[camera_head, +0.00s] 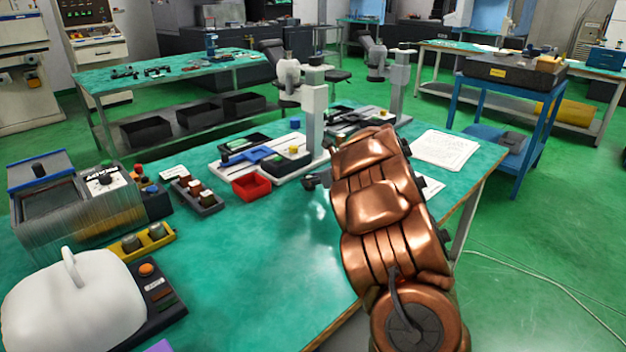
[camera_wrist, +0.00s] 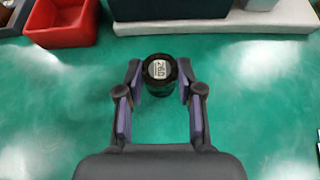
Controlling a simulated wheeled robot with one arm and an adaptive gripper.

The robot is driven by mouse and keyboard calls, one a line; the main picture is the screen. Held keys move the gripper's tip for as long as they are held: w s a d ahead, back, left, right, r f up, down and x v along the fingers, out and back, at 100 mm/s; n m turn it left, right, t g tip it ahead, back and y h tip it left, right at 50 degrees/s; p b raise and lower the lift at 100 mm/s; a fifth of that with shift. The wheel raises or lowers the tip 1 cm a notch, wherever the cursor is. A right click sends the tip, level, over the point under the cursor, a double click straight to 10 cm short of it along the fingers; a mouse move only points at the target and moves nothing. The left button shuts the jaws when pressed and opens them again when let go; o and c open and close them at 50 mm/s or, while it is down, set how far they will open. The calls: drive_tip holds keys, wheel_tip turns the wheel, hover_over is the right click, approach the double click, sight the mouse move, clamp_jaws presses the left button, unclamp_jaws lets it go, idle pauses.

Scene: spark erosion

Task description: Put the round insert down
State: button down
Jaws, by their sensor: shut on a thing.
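The round insert (camera_wrist: 160,72) is a small dark cylinder with a light label on its top face, in the wrist view. My gripper (camera_wrist: 159,85) is shut on it, with one finger on each side. The insert is over the green bench top; I cannot tell whether it touches the surface. In the head view my gripper (camera_head: 318,181) is mostly hidden behind my copper-coloured arm, and the insert cannot be made out there.
The green bench (camera_head: 240,240) is clear around the insert. A red bin (camera_head: 251,187) and a light grey stand base (camera_head: 285,170) lie just beyond. A holder with several small parts (camera_head: 197,196) is to the left. Papers (camera_head: 445,148) lie to the right.

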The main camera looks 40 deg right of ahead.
drive_tip(key=shift+f, duration=0.1)
drive_tip(key=c, duration=0.7)
unclamp_jaws()
drive_tip(key=shift+c, duration=0.2)
